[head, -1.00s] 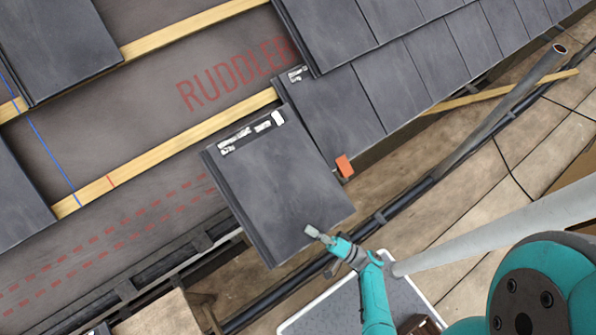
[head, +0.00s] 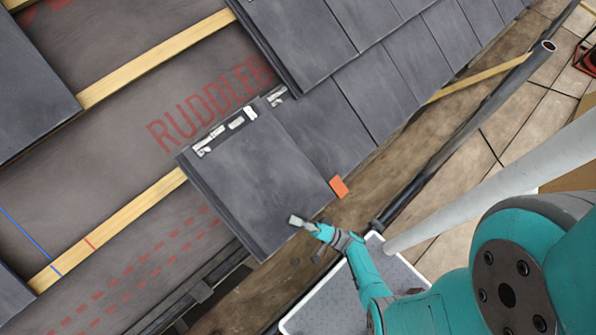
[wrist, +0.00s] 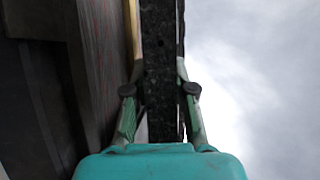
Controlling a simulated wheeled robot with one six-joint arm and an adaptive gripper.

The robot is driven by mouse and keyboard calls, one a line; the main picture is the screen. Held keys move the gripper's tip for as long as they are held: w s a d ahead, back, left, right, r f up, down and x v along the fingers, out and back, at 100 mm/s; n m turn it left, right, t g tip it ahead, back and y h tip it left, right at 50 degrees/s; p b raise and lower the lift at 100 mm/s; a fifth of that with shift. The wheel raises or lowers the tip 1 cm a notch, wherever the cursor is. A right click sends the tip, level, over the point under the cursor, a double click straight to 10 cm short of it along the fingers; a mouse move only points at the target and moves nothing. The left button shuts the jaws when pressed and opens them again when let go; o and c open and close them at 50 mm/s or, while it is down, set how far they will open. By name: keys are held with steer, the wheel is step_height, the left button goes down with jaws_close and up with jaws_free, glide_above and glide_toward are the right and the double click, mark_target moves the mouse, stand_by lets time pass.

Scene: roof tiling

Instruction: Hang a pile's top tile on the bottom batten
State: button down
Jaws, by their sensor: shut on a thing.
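My gripper (head: 300,223) is shut on the lower edge of a dark grey tile (head: 255,185). In the wrist view the tile (wrist: 159,70) stands edge-on between the two fingers (wrist: 160,105). The tile's upper edge, with white label marks, lies over the bottom batten (head: 120,225) and hides part of it. Its right side is beside or over the laid tile (head: 320,120); I cannot tell whether they touch. An orange tag (head: 339,187) shows at the held tile's lower right corner.
Laid tiles (head: 400,60) cover the upper right. Another batten (head: 160,55) runs above over the grey underlay (head: 110,130). Blue and red marks cross the bottom batten at left. A gutter (head: 190,300), a grey pole (head: 480,190) and a tray (head: 300,320) lie near the eave.

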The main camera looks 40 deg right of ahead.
steer(key=shift+y, duration=0.3)
steer(key=shift+w+f, duration=0.7)
steer(key=shift+f, duration=0.25)
steer(key=shift+w+f, duration=0.65)
steer(key=shift+f, duration=0.4)
steer(key=shift+s+f, duration=0.1)
stand_by(1.4)
steer(key=c, duration=0.9)
jaws_free()
steer(key=shift+s+f, duration=0.1)
steer(key=v, duration=0.4)
steer(key=shift+s, duration=0.2)
